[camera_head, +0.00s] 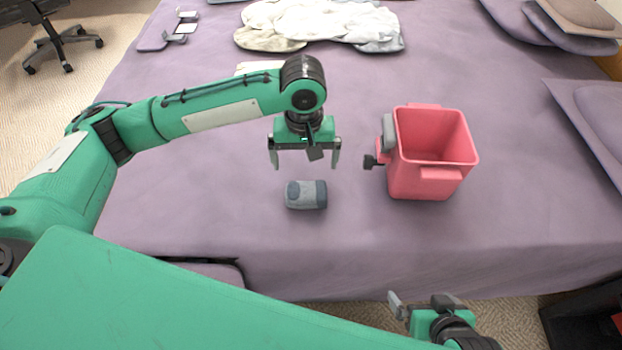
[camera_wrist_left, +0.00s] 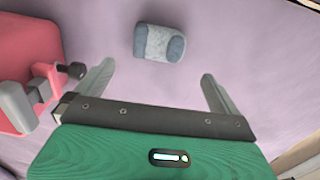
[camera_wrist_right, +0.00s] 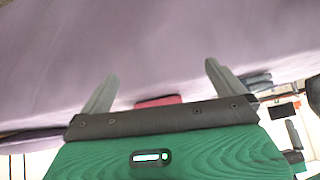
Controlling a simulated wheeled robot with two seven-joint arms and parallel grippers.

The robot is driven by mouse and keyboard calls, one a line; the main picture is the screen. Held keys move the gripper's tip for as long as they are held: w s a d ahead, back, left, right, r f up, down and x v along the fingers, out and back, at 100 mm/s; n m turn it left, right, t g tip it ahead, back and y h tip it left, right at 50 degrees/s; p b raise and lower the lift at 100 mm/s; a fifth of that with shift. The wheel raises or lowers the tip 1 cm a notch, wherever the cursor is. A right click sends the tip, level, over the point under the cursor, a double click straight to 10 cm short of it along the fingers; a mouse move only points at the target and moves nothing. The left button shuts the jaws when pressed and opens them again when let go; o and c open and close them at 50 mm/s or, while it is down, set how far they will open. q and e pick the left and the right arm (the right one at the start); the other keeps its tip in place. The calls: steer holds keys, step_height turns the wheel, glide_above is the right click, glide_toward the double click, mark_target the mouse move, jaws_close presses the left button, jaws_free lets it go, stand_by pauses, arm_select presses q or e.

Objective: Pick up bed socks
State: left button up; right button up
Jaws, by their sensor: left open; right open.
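The bed socks (camera_head: 306,195) are a rolled grey-blue bundle lying on the purple bed near its front edge. They also show in the left wrist view (camera_wrist_left: 159,43), beyond the fingertips and between their lines. My left gripper (camera_head: 304,165) is open and empty, pointing down above and just behind the socks, apart from them. In its own wrist view the fingers (camera_wrist_left: 157,70) stand wide apart. My right gripper (camera_head: 416,303) is low in front of the bed's front edge, open and empty. Its spread fingers (camera_wrist_right: 160,78) show in the right wrist view, with the bed side beyond.
A pink bin (camera_head: 424,186) with grey and black parts on its left side stands right of the socks. A crumpled white and beige blanket (camera_head: 322,25) lies at the back. Small grey items (camera_head: 180,30) lie back left. Pillows (camera_head: 560,25) lie on the right. Bed around the socks is clear.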

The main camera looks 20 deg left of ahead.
mark_target(306, 190)
arm_select(q)
step_height(306, 190, down, 8)
steer(key=shift+s+r+b, duration=0.1)
steer(key=shift+r+b, duration=0.05)
steer(key=shift+b, duration=0.85)
steer(key=shift+w+f+b, duration=0.2)
steer(key=shift+f+b, duration=0.7)
steer(key=shift+f, duration=1.95)
arm_select(e)
steer(key=w+a+t+y, duration=0.1)
steer(key=a+t+y, duration=0.2)
steer(key=a+t, duration=0.2)
steer(key=shift+w+a+r+t, duration=0.4)
steer(key=shift+a, duration=0.85)
arm_select(q)
steer(key=c, duration=0.6)
steer(key=shift+r, duration=0.1)
